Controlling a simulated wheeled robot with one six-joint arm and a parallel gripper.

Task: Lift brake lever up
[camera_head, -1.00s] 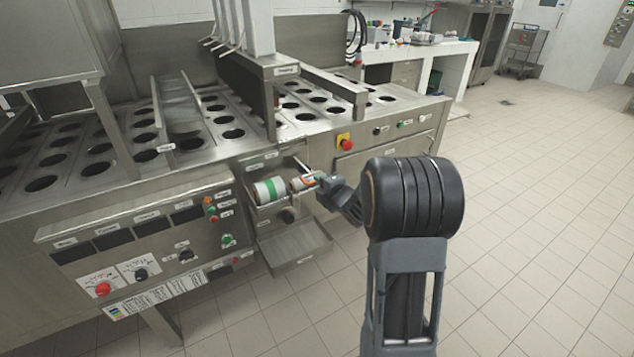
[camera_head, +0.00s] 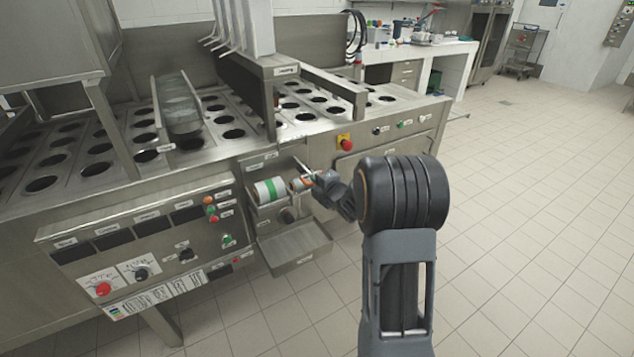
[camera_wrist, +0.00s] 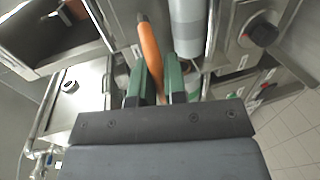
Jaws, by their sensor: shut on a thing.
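The brake lever (camera_wrist: 149,42) has an orange handle, which runs between the two green fingers of my gripper (camera_wrist: 158,78) in the wrist view. My gripper is shut on this handle. In the head view my gripper (camera_head: 313,178) is small at the front of the machine, just right of a roll with a green band (camera_head: 270,190). The lever is mostly hidden there by the gripper. A thin metal rod shows just above the gripper; I cannot tell if it belongs to the lever.
The steel cup-filling machine (camera_head: 190,215) fills the left side. A steel flap (camera_head: 290,248) juts out below the roll. A red emergency button (camera_head: 345,144) is right of the gripper. The tiled floor (camera_head: 530,220) on the right is clear.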

